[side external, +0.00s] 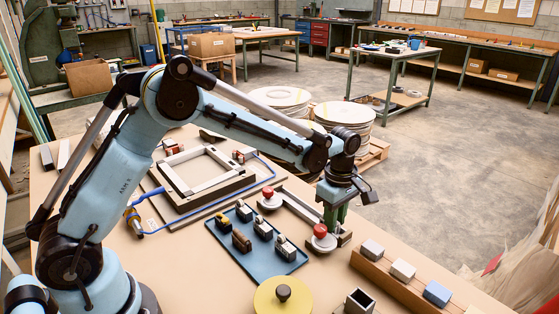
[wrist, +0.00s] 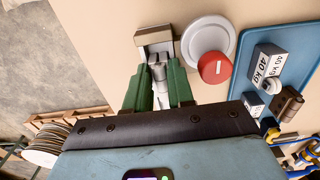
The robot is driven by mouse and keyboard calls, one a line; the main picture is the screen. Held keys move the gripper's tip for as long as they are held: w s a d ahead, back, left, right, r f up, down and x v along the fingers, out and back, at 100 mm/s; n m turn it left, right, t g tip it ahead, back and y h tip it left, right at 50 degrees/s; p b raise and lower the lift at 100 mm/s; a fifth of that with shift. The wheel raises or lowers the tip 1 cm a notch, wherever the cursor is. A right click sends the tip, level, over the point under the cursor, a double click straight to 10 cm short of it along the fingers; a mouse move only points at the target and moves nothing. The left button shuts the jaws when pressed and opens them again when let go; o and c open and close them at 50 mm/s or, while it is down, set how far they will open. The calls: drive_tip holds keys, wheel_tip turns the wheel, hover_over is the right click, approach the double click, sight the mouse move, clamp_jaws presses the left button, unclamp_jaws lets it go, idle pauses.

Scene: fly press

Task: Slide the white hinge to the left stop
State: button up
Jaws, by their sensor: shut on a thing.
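My gripper (side external: 327,222) points down at the near right end of a metal rail (side external: 298,206). In the wrist view its green fingers (wrist: 157,84) are shut on a small whitish piece (wrist: 158,70), which looks like the white hinge. The fingers and wrist housing hide most of this piece and of the rail. A grey metal end block (wrist: 155,38) sits just beyond the fingertips; I cannot tell whether the piece touches it. In the side view the fingers partly hide that end of the rail, and the hinge cannot be made out.
A white disc with a red knob (side external: 320,238) stands close beside my gripper; another red knob (side external: 269,198) stands near the rail's far end. A blue tray (side external: 228,252) holds several small blocks. A wooden rack with blocks (side external: 372,270) lies at right.

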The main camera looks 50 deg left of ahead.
drive_tip(key=shift+d, duration=0.2)
drive_tip(key=shift+d, duration=0.55)
drive_tip(key=o, duration=0.9)
drive_tip(key=c, duration=0.3)
drive_tip(key=shift+r, duration=0.15)
wheel_tip(320, 180, up, 7)
idle(0.3)
